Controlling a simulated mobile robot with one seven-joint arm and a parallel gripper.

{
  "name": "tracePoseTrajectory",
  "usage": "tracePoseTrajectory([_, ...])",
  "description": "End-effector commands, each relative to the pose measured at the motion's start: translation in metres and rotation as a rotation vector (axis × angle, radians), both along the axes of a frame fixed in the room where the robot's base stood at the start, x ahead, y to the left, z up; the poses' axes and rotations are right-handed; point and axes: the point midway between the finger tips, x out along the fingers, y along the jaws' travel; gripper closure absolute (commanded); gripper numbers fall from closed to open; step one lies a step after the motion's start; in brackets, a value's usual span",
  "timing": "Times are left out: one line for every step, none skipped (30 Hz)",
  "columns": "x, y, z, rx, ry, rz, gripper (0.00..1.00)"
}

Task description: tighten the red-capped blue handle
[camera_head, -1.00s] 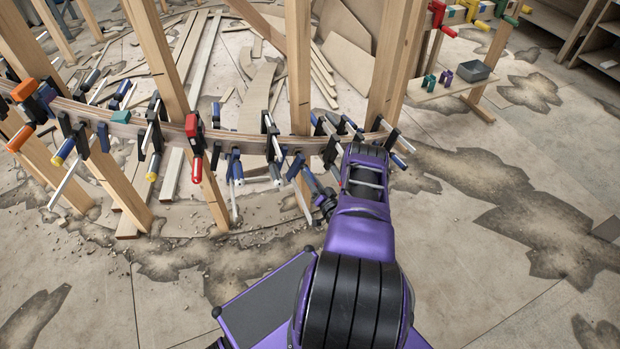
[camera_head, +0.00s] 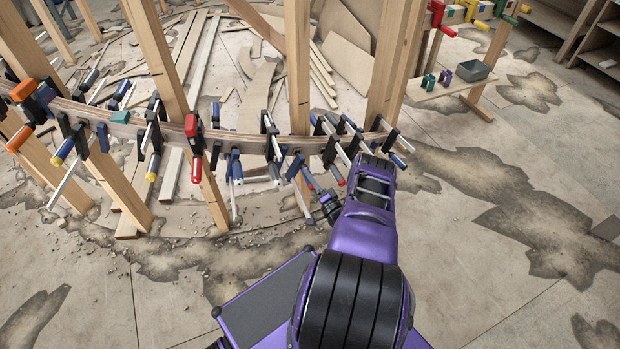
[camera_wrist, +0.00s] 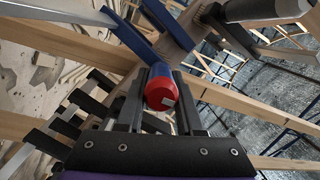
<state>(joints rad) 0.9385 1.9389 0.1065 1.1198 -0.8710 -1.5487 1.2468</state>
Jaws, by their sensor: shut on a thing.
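The blue handle with a red cap (camera_wrist: 162,90) points towards the camera in the wrist view. In the head view my gripper (camera_head: 329,207) is small and dark, at the lower end of a clamp handle below the curved wooden stringer (camera_head: 240,143). The gripped cap cannot be made out clearly there.
Several clamps line the stringer, including a red one (camera_head: 194,135) and an orange one (camera_head: 24,90). A neighbouring red-tipped handle (camera_head: 340,181) hangs close beside my arm. Wooden posts (camera_head: 299,65) stand behind. The floor at right is open.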

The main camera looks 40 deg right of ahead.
Motion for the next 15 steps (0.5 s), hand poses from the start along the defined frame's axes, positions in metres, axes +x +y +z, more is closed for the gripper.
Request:
tracePoseTrajectory([0.0017, -0.0005, 0.0015, 0.003, -0.004, -0.001, 1.00])
tracePoseTrajectory([0.0017, -0.0004, 0.0014, 0.004, -0.004, -0.001, 1.00])
tracePoseTrajectory([0.0017, -0.0005, 0.0015, 0.004, -0.004, -0.001, 1.00])
tracePoseTrajectory([0.0018, -0.0005, 0.0015, 0.004, -0.004, -0.001, 1.00])
tracePoseTrajectory([0.0018, -0.0004, 0.0014, 0.004, -0.004, -0.001, 1.00])
tracePoseTrajectory([0.0018, -0.0004, 0.0014, 0.004, -0.004, -0.001, 1.00])
tracePoseTrajectory([0.0018, -0.0004, 0.0015, 0.004, -0.004, -0.001, 1.00])
tracePoseTrajectory([0.0019, -0.0004, 0.0015, 0.004, -0.004, -0.001, 1.00])
tracePoseTrajectory([0.0019, -0.0004, 0.0015, 0.004, -0.004, -0.001, 1.00])
tracePoseTrajectory([0.0019, -0.0004, 0.0015, 0.004, -0.004, -0.001, 1.00])
tracePoseTrajectory([0.0019, -0.0004, 0.0015, 0.004, -0.004, -0.001, 0.59])
tracePoseTrajectory([0.0019, -0.0004, 0.0016, 0.003, -0.004, -0.001, 0.52])
tracePoseTrajectory([0.0018, -0.0004, 0.0015, 0.003, -0.004, -0.001, 0.46])
tracePoseTrajectory([0.0016, -0.0003, 0.0014, 0.003, -0.003, 0.000, 0.41])
tracePoseTrajectory([0.0015, -0.0002, 0.0012, 0.003, -0.003, 0.000, 0.34])
